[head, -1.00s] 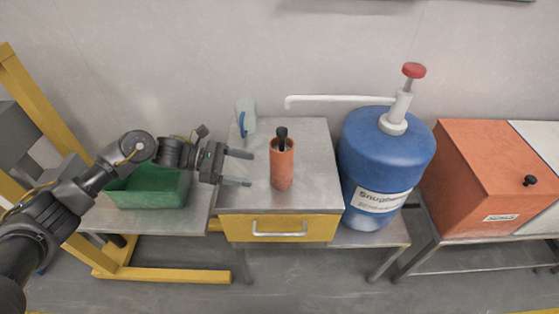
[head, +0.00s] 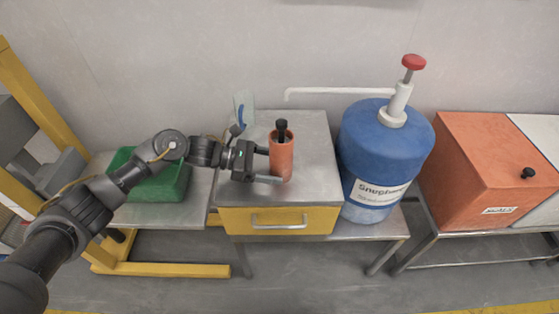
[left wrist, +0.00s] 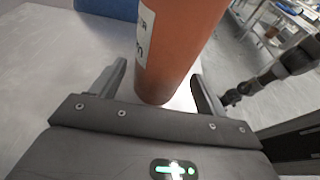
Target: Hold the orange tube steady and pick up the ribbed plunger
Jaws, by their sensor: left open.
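The orange tube (head: 282,157) stands upright on the metal top of a small cabinet. The black plunger (head: 282,127) stands in it, with only its top showing above the rim. My left gripper (head: 270,166) is open, with its fingers level and reaching to the tube's lower part. In the left wrist view the orange tube (left wrist: 172,50) stands between the two open fingers (left wrist: 158,88), with a gap visible at the sides. My right gripper is not in view.
A blue barrel (head: 382,150) with a white pump stands right of the cabinet (head: 320,192). A clear jug with a blue handle (head: 242,108) stands behind the gripper. A green bin (head: 160,186) is at left and an orange box (head: 490,165) at far right.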

